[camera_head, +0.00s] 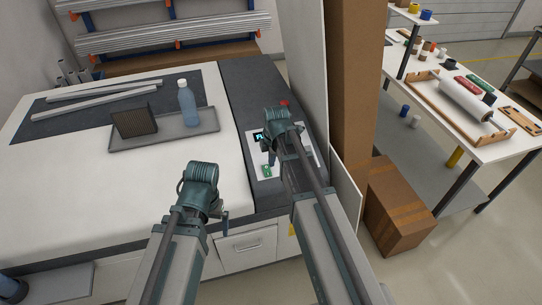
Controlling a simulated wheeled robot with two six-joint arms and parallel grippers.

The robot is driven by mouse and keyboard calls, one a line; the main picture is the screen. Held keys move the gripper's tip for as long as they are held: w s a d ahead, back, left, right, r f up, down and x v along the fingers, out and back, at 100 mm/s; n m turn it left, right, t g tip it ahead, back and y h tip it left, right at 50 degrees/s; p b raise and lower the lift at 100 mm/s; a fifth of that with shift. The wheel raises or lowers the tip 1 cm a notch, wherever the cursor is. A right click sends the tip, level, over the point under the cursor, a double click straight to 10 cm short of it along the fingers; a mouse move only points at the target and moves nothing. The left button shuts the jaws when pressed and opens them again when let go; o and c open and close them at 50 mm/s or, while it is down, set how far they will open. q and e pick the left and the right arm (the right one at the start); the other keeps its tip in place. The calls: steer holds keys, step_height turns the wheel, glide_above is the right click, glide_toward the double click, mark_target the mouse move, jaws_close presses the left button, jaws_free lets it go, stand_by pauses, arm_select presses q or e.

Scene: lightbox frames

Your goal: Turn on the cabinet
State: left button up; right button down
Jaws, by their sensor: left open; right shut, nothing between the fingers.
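The cabinet (245,80) is a wide machine with a white top, and a dark grey strip runs along its right side. A small control panel (264,165) on that strip has a lit display (258,137) and a green button (267,171). A red button (284,102) sits farther back on the strip. My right gripper (276,120) is above the panel, and its arm covers the panel's right part. I cannot tell whether it touches anything. My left gripper (202,178) is open over the cabinet's front edge, left of the panel. The fingertips of both are hard to make out.
A grey tray (165,138) on the cabinet holds a dark block (134,121) and a blue bottle (187,103). A tall brown board (352,80) stands right of the panel. A cardboard box (400,208) and a cluttered workbench (425,92) are farther right.

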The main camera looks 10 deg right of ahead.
arm_select(q)
step_height(320, 180, up, 4)
steer(key=shift+f+p, duration=0.2)
steer(key=shift+p, duration=1.05)
arm_select(e)
steer(key=r, duration=0.1)
steer(key=s+r, duration=0.1)
steer(key=r, duration=0.1)
steer(key=shift+s+d+r, duration=0.1)
steer(key=shift+s+r, duration=0.2)
steer(key=shift+s, duration=0.05)
arm_select(q)
steer(key=shift+d, duration=0.1)
step_height(320, 180, down, 12)
steer(key=b, duration=1.2)
steer(key=shift+f, duration=0.2)
arm_select(e)
steer(key=s+a+f+m, duration=0.3)
steer(key=s+f+m, duration=0.1)
steer(key=s+m, duration=0.1)
steer(key=s+a+f+m+g, duration=0.1)
steer(key=s+a+f+m, duration=0.3)
steer(key=s, duration=0.3)
steer(key=s+a+f+m+g+h, duration=0.1)
steer(key=s+a+f+m, duration=0.3)
steer(key=s+m, duration=0.1)
steer(key=shift+s+a+f+m, duration=0.25)
steer(key=shift+s+f+m, duration=0.1)
steer(key=shift+s, duration=0.5)
